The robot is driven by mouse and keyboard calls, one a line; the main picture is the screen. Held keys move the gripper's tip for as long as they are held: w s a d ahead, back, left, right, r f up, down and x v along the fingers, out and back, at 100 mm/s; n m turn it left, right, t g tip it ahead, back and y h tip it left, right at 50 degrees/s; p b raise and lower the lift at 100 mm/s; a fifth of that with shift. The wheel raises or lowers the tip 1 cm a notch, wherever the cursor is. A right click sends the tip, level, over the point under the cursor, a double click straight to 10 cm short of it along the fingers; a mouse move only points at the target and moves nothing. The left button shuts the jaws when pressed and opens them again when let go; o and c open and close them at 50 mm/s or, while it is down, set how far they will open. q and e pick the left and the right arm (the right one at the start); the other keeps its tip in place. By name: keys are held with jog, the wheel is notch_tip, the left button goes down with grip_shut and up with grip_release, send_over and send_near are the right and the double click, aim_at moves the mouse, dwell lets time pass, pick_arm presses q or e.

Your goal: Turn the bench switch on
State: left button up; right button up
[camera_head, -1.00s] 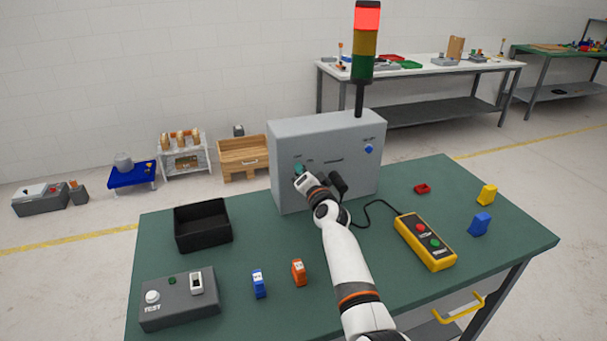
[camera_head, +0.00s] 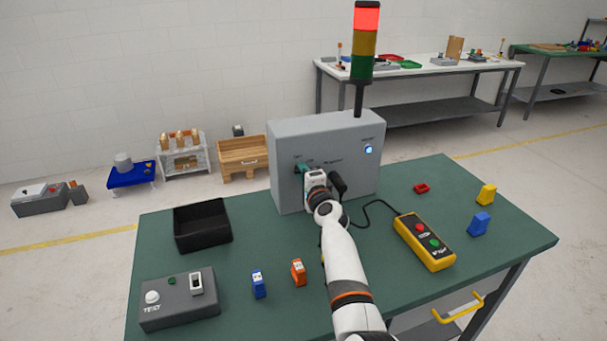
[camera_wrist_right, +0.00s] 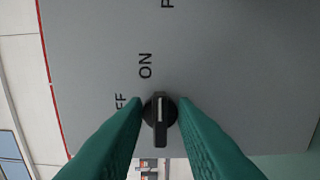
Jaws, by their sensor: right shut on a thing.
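The bench switch is a black rotary knob (camera_wrist_right: 160,125) with a white pointer line on a grey control box (camera_head: 350,140). In the right wrist view, the pointer line runs up the picture, on the side of the printed "ON" (camera_wrist_right: 145,65); part of "OFF" (camera_wrist_right: 120,103) shows left of the knob. My right gripper (camera_head: 303,172) is at the box's front face and hides the knob in the head view. Its green fingers (camera_wrist_right: 160,108) are shut on the knob from both sides. My left gripper is not in view.
A blue lamp (camera_head: 368,149) on the box looks lit. The stack light's red top (camera_head: 367,16) glows. The green table (camera_head: 270,240) bears a black bin (camera_head: 203,225), a grey test box (camera_head: 180,298), a yellow pendant (camera_head: 425,242) with a cable, and small coloured blocks.

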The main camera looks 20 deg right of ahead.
jog(key=shift+f, duration=0.1)
dwell(0.4)
jog(key=o, duration=0.6)
jog(key=shift+o, duration=0.2)
jog(key=s+p, duration=0.6)
jog(key=s, duration=0.6)
jog(key=shift+d, duration=0.25)
